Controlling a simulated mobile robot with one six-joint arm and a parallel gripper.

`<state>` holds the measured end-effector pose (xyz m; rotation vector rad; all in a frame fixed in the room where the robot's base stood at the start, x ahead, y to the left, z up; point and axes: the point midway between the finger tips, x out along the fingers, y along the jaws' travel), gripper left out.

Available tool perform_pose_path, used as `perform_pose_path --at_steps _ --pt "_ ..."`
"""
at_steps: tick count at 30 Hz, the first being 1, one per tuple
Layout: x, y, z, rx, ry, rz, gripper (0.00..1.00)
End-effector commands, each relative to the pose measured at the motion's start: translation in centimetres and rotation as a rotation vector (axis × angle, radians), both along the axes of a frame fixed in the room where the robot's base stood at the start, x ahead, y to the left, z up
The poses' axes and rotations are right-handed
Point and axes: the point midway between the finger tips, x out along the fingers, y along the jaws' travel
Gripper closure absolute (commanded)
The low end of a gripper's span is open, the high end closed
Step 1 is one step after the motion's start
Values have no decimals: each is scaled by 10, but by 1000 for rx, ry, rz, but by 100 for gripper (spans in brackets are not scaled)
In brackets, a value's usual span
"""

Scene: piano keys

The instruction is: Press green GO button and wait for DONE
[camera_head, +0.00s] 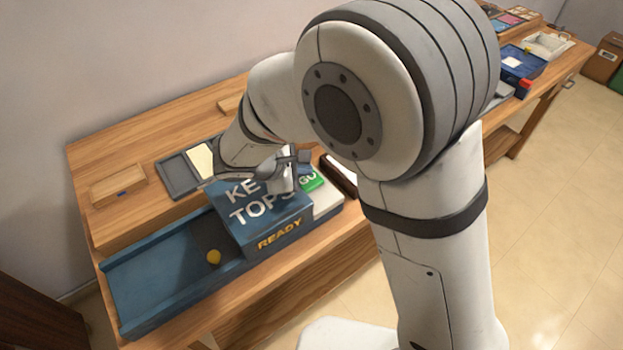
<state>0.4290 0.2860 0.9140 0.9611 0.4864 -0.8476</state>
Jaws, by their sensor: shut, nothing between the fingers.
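A dark blue box (276,223) lettered "KEY TOPS" stands on the wooden bench, with "READY" in yellow on its front face. The green GO button (311,180) is at the box's right end, above a white block; its left part is hidden behind my gripper. My gripper (288,178) is shut and empty, over the box's top right beside the button. Whether it touches the button or the box cannot be told from this view. I see no "DONE" lettering.
A blue trough (150,275) runs left from the box, with a small yellow piece (213,257) near its front wall. A grey tray (180,177) lies behind the box, a wooden block (118,186) at left. My arm covers the middle of the bench.

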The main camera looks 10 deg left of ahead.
Motion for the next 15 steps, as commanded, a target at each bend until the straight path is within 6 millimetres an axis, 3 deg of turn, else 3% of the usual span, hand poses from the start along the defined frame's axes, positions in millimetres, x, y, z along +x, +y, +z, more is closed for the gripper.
perform_pose_path --at_steps 15 --pt "-2 -3 -12 -7 11 -3 100"
